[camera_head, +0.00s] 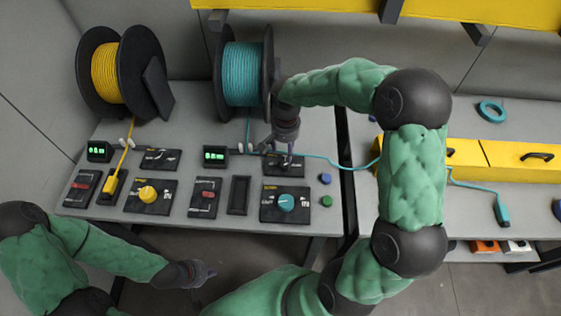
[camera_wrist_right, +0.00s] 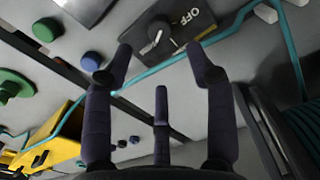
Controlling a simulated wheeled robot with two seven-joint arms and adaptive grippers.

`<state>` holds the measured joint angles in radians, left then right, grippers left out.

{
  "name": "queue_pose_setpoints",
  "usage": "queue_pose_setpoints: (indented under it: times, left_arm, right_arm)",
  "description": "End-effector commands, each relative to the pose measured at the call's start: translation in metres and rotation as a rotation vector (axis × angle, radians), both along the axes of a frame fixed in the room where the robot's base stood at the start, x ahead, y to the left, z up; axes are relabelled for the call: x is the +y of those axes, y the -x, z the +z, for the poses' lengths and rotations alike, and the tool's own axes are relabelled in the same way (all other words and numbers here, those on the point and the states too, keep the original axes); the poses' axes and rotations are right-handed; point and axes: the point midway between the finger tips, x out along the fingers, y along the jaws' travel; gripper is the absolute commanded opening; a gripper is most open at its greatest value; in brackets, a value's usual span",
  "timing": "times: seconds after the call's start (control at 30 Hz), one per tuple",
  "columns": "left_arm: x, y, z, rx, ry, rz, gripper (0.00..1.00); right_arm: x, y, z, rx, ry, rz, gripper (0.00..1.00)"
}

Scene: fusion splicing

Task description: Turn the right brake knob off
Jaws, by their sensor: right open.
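The right brake panel (camera_head: 297,170) lies on the grey bench below the teal spool, partly hidden by my right gripper. In the right wrist view, the brake knob (camera_wrist_right: 157,34) is small and dark, on a black plate with a white OFF label. My right gripper (camera_head: 286,155) is above this panel, pointing down. In the right wrist view, my right gripper (camera_wrist_right: 160,68) has its fingers spread and empty, with the knob seen beyond the gap between the fingertips. I cannot tell whether a finger touches it. My left gripper (camera_head: 203,272) hangs in front of the bench, away from the panels.
A teal cable (camera_head: 330,159) runs across the bench beside the brake panel. A teal dial (camera_head: 286,202), blue button (camera_head: 325,179) and green button (camera_head: 326,201) are nearby. The teal spool (camera_head: 243,75) stands behind. The left brake panel (camera_head: 161,158) is farther left.

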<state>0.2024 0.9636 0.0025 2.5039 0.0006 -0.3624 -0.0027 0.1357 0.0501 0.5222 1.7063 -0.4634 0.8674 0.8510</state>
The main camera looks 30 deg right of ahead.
Motion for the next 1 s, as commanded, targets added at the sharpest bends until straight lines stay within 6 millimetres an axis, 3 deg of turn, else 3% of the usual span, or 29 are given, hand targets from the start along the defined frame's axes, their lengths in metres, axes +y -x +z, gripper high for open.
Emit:
queue_pose_setpoints:
  times: [0.2, 0.43, 0.63, 0.93, 1.0]
  left_arm:
    - [0.0, 0.0, -0.015, 0.0, 0.0, 0.0, 0.0]
    - [0.0, 0.0, -0.025, -0.001, 0.0, 0.0, 0.0]
    - [0.0, 0.0, -0.028, -0.001, 0.0, 0.0, 0.0]
    - [0.0, 0.0, -0.028, -0.001, 0.0, 0.0, 0.0]
    - [0.0, 0.0, -0.028, -0.001, 0.0, 0.0, 0.0]
  right_arm:
    - [0.001, 0.001, -0.044, 0.004, -0.002, 0.002, 0.56]
    - [0.001, 0.001, -0.076, 0.003, -0.001, 0.002, 0.56]
    - [0.001, 0.0, -0.088, 0.002, -0.001, 0.002, 0.56]
    - [0.001, 0.0, -0.089, 0.002, -0.001, 0.002, 0.56]
    - [0.001, 0.0, -0.089, 0.002, -0.001, 0.002, 0.36]
